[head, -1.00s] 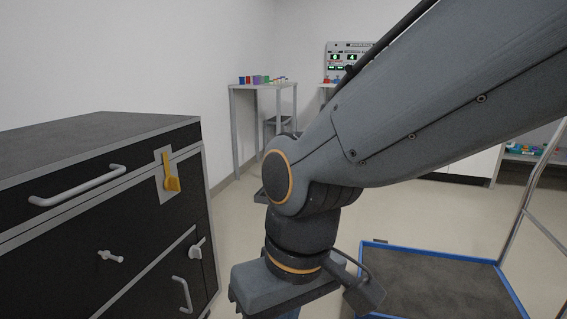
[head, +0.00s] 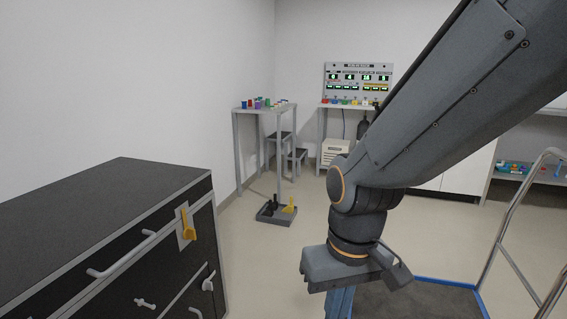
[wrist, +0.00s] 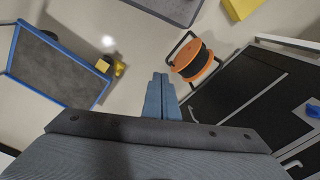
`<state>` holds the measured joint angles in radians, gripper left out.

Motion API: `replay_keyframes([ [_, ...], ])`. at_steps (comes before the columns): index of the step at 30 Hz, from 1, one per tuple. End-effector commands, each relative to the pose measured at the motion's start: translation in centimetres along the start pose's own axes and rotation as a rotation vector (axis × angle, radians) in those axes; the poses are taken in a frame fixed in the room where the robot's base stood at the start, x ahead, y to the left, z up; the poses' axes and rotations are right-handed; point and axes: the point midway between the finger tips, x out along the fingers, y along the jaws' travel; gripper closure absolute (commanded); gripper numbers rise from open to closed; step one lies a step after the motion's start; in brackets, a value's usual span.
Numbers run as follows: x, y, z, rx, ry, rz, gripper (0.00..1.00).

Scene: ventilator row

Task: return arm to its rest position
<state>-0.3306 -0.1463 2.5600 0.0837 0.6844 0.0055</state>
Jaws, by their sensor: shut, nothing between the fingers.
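My gripper (wrist: 160,82) points down at the floor in the wrist view, its two blue fingers together with nothing between them. In the head view the blue fingers (head: 340,303) show at the bottom edge, below the grey wrist, and their tips are cut off. My arm comes in from the upper right and bends at a dark joint with an orange ring. The gripper hangs in free space, between the black cabinet and the blue-edged platform, apart from both.
A black cabinet (head: 110,200) with a yellow latch (head: 188,224) stands at left. A blue-edged platform cart (head: 420,300) with a metal handle is at right. The wrist view shows an orange cable reel (wrist: 194,62) on the floor. A small table (head: 262,108) and a panel (head: 358,80) stand farther back.

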Motion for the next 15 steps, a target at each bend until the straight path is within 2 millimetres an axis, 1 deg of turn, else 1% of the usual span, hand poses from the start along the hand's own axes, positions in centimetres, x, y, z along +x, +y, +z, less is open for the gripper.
replay_keyframes([
  [1,-1.9,0.6,0.4,0.022,-0.003,0.005,1.00],
  [8,-6.1,3.3,1.4,0.103,-0.012,0.024,1.00],
  [15,-10.5,6.2,2.8,0.187,-0.022,0.042,1.00],
])
